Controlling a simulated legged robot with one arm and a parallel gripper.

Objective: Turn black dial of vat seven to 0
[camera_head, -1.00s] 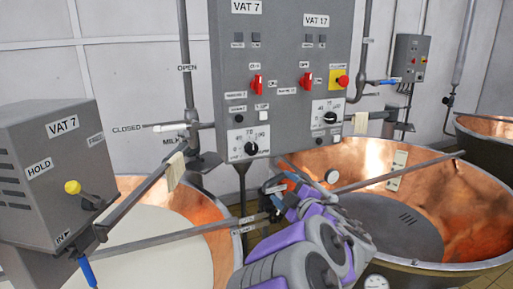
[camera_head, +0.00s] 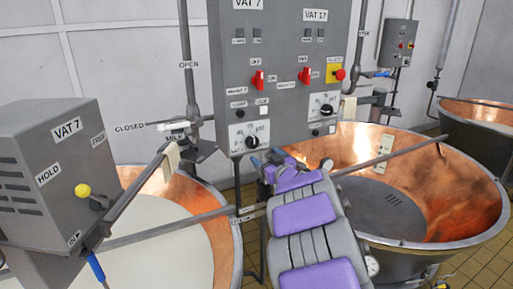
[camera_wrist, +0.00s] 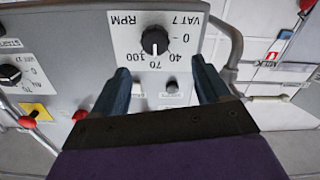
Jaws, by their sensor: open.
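The black dial of vat seven (camera_head: 251,142) sits on a white scale plate low on the left half of the grey control box. In the wrist view the same dial (camera_wrist: 155,41) appears upside down, on a plate marked VAT 7, RPM, 0, 40, 70 and 100.
The vat 17 dial (camera_head: 326,111), red switches (camera_head: 257,78) and a red emergency button (camera_head: 339,74) share the control box (camera_head: 285,50). A copper vat (camera_head: 455,175) stands at right, a milk-filled one (camera_head: 208,212) at left. A grey VAT 7 box (camera_head: 60,175) is front left.

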